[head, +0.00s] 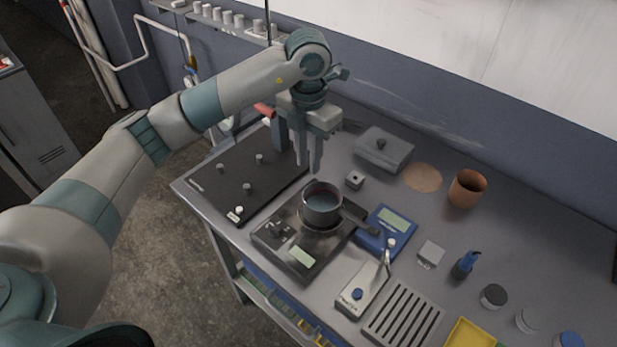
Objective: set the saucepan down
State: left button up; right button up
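The saucepan (322,210) is a small dark pan with a reddish inner rim. It looks upright on a black appliance (272,239) with knobs and a small display, and its dark handle points right. My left gripper (308,168) points down just behind and above the pan, apart from it. A narrow gap shows between its two fingers, with nothing seen between them. My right gripper is not in view.
A black board with pegs (225,180) lies left of the pan. A blue scale (388,229), a grey lidded box (384,150), a copper cup (467,189) and a slotted rack (403,315) stand to the right. Some bare table shows between the items at right.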

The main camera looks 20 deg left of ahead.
pick_arm(q)
jog(key=shift+r, duration=1.05)
dwell(1.7)
